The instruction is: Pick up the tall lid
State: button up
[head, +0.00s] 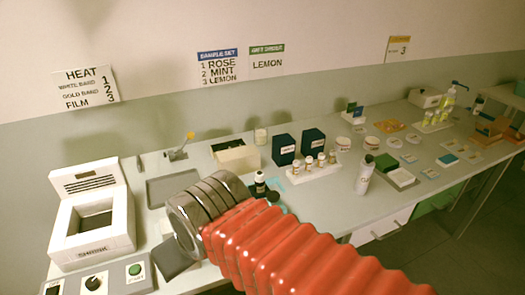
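My arm reaches in from the bottom right, with red ribbed bellows and metal rings, in the head view. A grey flat part, which looks like part of my gripper (176,260), shows below the rings over the table's front. Its fingertips are mostly hidden, so I cannot tell whether it is open or what it holds. I cannot pick out the tall lid with certainty. A small dark bottle with a white label (260,182) stands just beyond my arm, with dark round pieces (272,197) beside it, partly hidden by the bellows.
A white heat box (118,215) stands at the left. Behind my arm are a grey tray (160,190), an open cream box (240,160), two dark boxes (284,149) and a white rack of small bottles (302,175). A white spray bottle (365,176) stands farther right.

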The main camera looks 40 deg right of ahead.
aim_at(283, 145)
jog(key=u, duration=1.05)
jog(key=k, duration=0.95)
jog(key=z, duration=1.15)
jog(key=i, duration=1.05)
jog(key=z, duration=0.05)
